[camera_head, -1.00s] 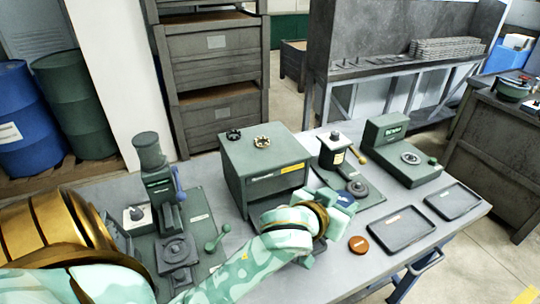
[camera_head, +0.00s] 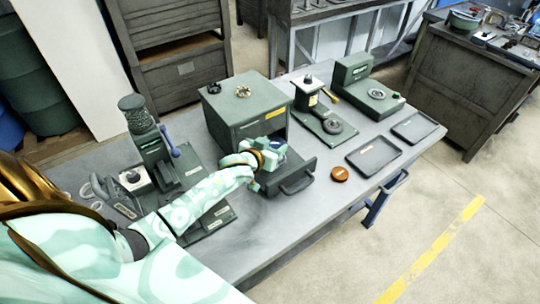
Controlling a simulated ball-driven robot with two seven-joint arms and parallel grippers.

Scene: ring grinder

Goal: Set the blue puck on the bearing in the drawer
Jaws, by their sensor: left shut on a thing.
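My left gripper (camera_head: 274,153) reaches in from the left, in front of the green cabinet (camera_head: 227,124). It is shut on the blue puck (camera_head: 281,149), of which only a small part shows between the fingers. The drawer (camera_head: 308,168) of the cabinet is pulled out, with its dark handle (camera_head: 297,187) at the front. The gripper and puck are over the drawer's left and back part. The bearing in the drawer is hidden behind the gripper, and I cannot tell whether the puck touches it. My right gripper is not in view.
An orange-brown puck (camera_head: 339,173) lies right of the drawer. Two dark trays (camera_head: 374,155) (camera_head: 415,127) lie further right. A green press (camera_head: 148,138) stands at left, and two machines (camera_head: 322,118) (camera_head: 367,87) stand at back right. The table's front edge runs close by the drawer.

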